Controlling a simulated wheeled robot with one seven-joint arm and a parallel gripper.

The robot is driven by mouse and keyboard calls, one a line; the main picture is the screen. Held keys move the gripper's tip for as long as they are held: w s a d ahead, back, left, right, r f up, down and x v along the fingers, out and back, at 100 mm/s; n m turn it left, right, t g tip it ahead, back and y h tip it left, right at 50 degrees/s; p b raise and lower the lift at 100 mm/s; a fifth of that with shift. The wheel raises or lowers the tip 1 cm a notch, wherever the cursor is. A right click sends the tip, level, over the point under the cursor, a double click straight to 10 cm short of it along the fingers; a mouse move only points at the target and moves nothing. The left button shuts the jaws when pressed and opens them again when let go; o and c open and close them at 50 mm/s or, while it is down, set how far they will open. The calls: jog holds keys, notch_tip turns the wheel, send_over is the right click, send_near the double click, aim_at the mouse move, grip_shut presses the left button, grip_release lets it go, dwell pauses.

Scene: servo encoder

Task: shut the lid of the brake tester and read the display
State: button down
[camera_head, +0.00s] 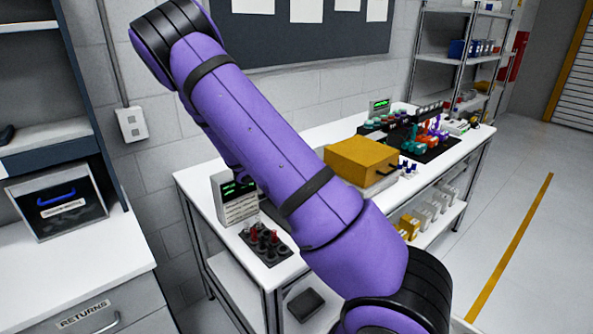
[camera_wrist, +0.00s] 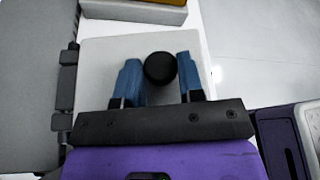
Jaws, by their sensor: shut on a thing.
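In the wrist view, my gripper (camera_wrist: 160,75) has its two blue fingers closed on the sides of a round black knob (camera_wrist: 160,66). The knob stands on a light grey panel (camera_wrist: 103,62). Hinges (camera_wrist: 67,90) run along that panel's left edge, with a darker grey surface (camera_wrist: 28,90) beyond them. I cannot tell how far the lid is swung. In the head view, my purple arm hides my gripper and the knob. A grey unit with a small green-lit display (camera_head: 236,200) stands left of my arm; its digits are too small to read, and I cannot tell whether it belongs to the brake tester.
A yellow box (camera_head: 362,160) sits on the white bench (camera_head: 205,180) right of my arm. A second green display (camera_head: 380,106) stands behind it, near a dark mat of coloured parts (camera_head: 436,147). A rack of dark and red pieces (camera_head: 264,243) is at the bench's near left.

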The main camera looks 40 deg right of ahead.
jog(key=shift+s, duration=0.1)
jog(key=c, duration=0.8)
grip_release()
jog(key=shift+o, duration=0.2)
jog(key=v, duration=1)
jog(key=shift+a, duration=0.35)
jog(key=shift+r, duration=0.1)
jog(key=s+a+r+m+t+y, duration=0.4)
jog(key=s+a+r+m+y, duration=0.2)
jog(key=s, duration=0.8)
jog(key=s+a+r+m+t+y, duration=0.4)
jog(key=s+a+r+m+y, duration=0.3)
jog(key=s+a+r+m, duration=0.3)
jog(key=s+r+m, duration=0.4)
jog(key=s+r, duration=0.1)
jog(key=r, duration=0.2)
jog(key=shift+a, duration=0.25)
